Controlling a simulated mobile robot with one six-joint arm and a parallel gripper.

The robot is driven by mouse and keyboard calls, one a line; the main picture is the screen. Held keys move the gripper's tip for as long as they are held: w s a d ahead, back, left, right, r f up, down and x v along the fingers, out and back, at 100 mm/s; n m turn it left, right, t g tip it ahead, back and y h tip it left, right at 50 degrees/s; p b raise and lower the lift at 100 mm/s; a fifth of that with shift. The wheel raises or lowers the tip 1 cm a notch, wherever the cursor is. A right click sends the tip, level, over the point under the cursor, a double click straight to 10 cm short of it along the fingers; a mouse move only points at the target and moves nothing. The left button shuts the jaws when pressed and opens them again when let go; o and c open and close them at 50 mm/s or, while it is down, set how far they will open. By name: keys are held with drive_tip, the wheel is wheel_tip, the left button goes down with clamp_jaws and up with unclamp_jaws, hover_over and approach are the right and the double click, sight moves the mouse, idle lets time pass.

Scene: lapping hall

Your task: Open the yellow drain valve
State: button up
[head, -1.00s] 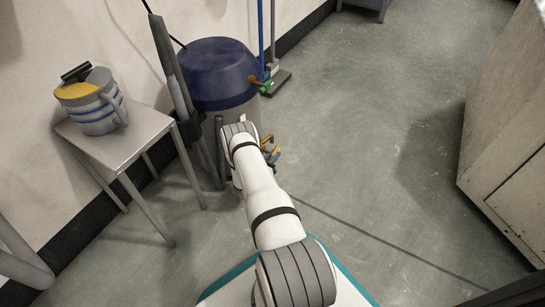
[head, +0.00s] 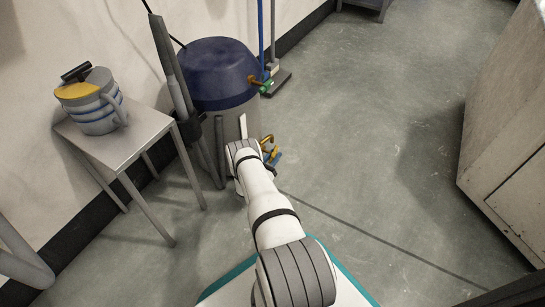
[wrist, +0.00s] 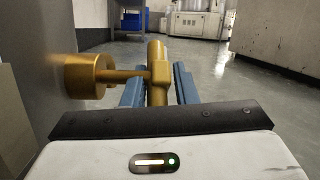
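The yellow drain valve (wrist: 160,68) shows in the wrist view as a stem coming from a round yellow fitting at the left, with an upright lever bar. In the head view the yellow valve (head: 268,143) is low on the right side of the drum, partly hidden by my arm. My gripper (wrist: 159,88) has its two blue fingers on either side of the lever bar. Narrow gaps seem to show between the bar and the fingers, so it looks open around the lever. The gripper also shows beside the valve in the head view (head: 274,157).
A metal table (head: 125,143) with a striped jug (head: 93,103) stands left. A cabinet (head: 510,150) stands right. The floor between is clear.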

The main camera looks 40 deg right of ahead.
sight(271, 159)
drive_tip(key=shift+o, duration=1.2)
drive_tip(key=shift+a, duration=0.15)
drive_tip(key=p+v, duration=0.2)
drive_tip(key=v, duration=0.5)
drive_tip(key=shift+a+f, duration=0.15)
drive_tip(key=shift+a, duration=0.1)
drive_tip(key=shift+s, duration=0.1)
